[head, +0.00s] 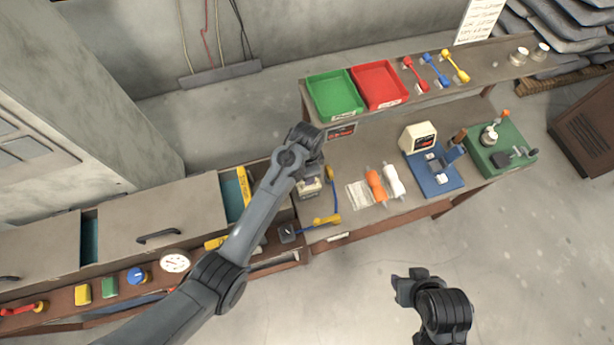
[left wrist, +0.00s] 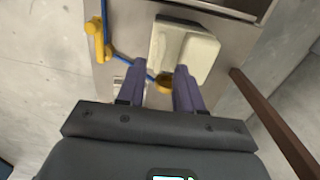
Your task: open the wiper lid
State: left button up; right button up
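The wiper appears to be the small cream box (left wrist: 185,48) in the left wrist view, just beyond my fingertips. Its lid looks closed. A small amber knob or tab (left wrist: 163,86) shows at its near edge, between my fingers. In the head view a small pale box (head: 309,187) on the bench is partly hidden by my arm. My left gripper (left wrist: 160,72) has its two purple fingers apart, on either side of the amber part; contact is unclear. It also shows in the head view (head: 308,158). My right gripper (head: 408,285) hangs over the floor, away from the bench.
Green (head: 335,96) and red (head: 380,84) trays stand on the shelf behind.

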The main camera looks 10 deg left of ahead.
pick_arm(q)
jog(key=shift+f, duration=2.25)
jog(key=shift+c, duration=0.4)
grip_shut()
jog(key=shift+r, duration=0.1)
